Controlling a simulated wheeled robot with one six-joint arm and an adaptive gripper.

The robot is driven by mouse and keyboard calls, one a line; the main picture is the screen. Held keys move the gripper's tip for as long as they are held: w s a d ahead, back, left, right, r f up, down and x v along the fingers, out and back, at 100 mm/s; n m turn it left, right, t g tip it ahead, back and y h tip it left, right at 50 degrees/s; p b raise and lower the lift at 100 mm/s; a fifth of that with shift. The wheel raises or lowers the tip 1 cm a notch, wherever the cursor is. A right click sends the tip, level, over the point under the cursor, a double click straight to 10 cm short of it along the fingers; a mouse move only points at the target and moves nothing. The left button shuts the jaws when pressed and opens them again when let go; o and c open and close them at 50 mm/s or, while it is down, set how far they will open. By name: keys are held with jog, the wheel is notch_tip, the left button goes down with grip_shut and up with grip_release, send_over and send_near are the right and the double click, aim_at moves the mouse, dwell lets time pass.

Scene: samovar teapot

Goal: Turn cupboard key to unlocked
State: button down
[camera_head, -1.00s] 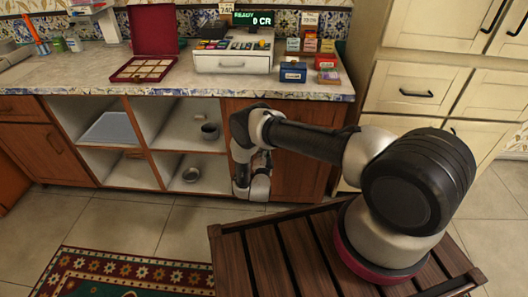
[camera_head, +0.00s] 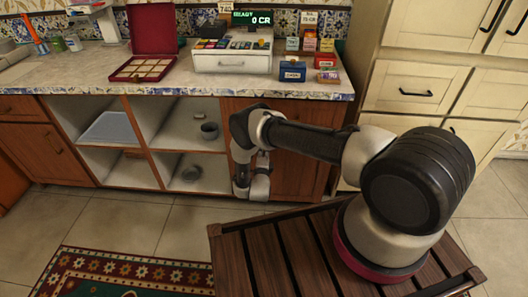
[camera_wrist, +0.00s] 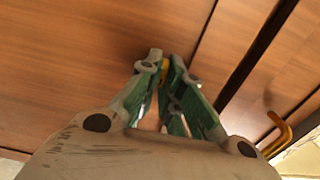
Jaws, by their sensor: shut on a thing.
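The wooden cupboard door (camera_head: 301,172) stands under the counter, right of the open shelves, partly hidden by my arm. It fills most of the wrist view as brown panels (camera_wrist: 75,45). My gripper (camera_wrist: 165,66) has its green-lined fingers close together at the door. They are shut on a small brass-yellow key (camera_wrist: 164,71), of which only a sliver shows between the fingertips. The keyhole and the key's exact angle are hidden. In the head view my wrist hides the key.
A brass handle (camera_wrist: 279,130) sticks out at the right in the wrist view. The countertop (camera_head: 105,88) above holds a cash register (camera_head: 232,61) and boxes.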

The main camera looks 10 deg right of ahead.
jog(key=shift+w+d+r, duration=0.1)
jog(key=shift+w+d, duration=0.05)
jog(key=c, duration=1.6)
grip_release()
jog(key=v, duration=1.2)
